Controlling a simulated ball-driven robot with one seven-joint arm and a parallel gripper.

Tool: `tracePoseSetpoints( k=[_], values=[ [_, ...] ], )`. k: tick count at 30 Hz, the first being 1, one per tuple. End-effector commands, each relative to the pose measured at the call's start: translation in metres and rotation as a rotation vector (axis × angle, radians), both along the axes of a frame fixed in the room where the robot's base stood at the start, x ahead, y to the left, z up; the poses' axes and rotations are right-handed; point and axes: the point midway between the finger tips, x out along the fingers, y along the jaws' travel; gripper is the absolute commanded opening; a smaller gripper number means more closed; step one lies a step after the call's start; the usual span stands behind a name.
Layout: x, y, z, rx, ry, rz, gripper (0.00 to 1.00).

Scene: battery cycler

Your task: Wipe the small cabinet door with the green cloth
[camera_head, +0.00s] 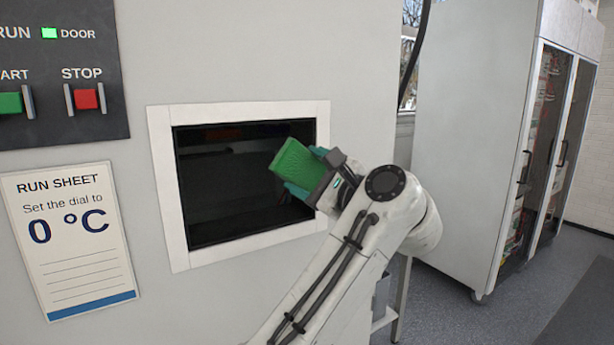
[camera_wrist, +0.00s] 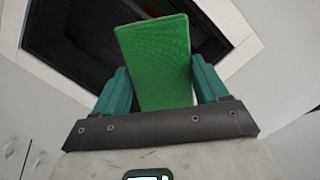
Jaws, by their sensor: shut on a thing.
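The green cloth (camera_head: 297,165) looks like a thick, folded rectangular pad. My gripper (camera_head: 303,188) is shut on it, with teal fingers on either side of it. In the wrist view the cloth (camera_wrist: 157,62) stands tilted between both fingers of the gripper (camera_wrist: 158,90). The small cabinet door (camera_head: 225,185) appears as a dark glossy panel in a white frame on the grey cabinet front; it also shows in the wrist view (camera_wrist: 75,35). The cloth is in front of the panel's right part. I cannot tell whether it touches the panel.
A control panel (camera_head: 60,75) with green START and red STOP buttons is at upper left. A run sheet (camera_head: 68,240) reading 0 °C hangs below it. A tall glass-doored cabinet (camera_head: 470,130) stands at right on open grey floor (camera_head: 520,310).

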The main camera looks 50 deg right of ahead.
Motion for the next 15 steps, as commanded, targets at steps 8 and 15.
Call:
tracePoseSetpoints(
  k=[8, 15],
  values=[
    [0.029, -0.009, 0.0, 0.001, 0.001, -0.001, 0.25],
    [0.045, -0.014, 0.001, 0.002, 0.002, -0.002, 0.25]
  ],
)
